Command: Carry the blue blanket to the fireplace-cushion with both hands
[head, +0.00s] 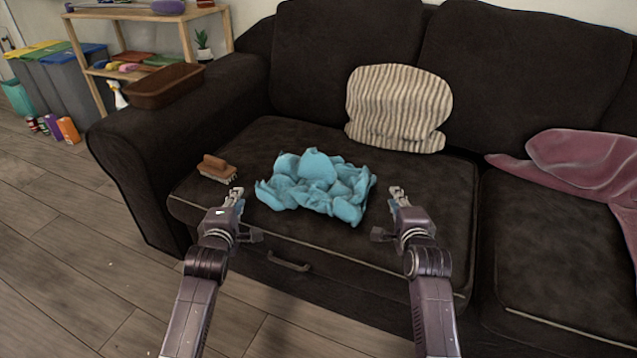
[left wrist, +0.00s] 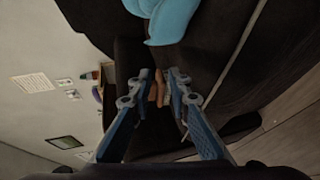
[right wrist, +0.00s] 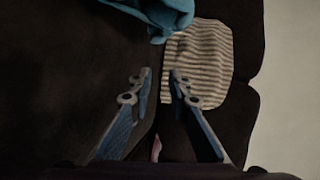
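The blue blanket (head: 315,184) lies crumpled on the sofa's left seat (head: 420,215). Part of it shows at the top of the left wrist view (left wrist: 168,18) and at the top of the right wrist view (right wrist: 165,14). My left gripper (head: 237,194) is just left of the blanket, apart from it, its fingers parted and empty. My right gripper (head: 396,192) is just right of the blanket, also parted and empty; it shows in its own wrist view (right wrist: 160,74). No fireplace shows; I cannot tell any cushion as the fireplace-cushion.
A brush (head: 217,168) lies left of the blanket. A striped cushion (head: 398,108) leans on the backrest behind it. A pink blanket (head: 585,162) lies on the right seat. A brown tray (head: 165,86) sits on the armrest. Bins (head: 70,85) and a shelf (head: 185,40) stand left; the floor (head: 50,210) in front is clear.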

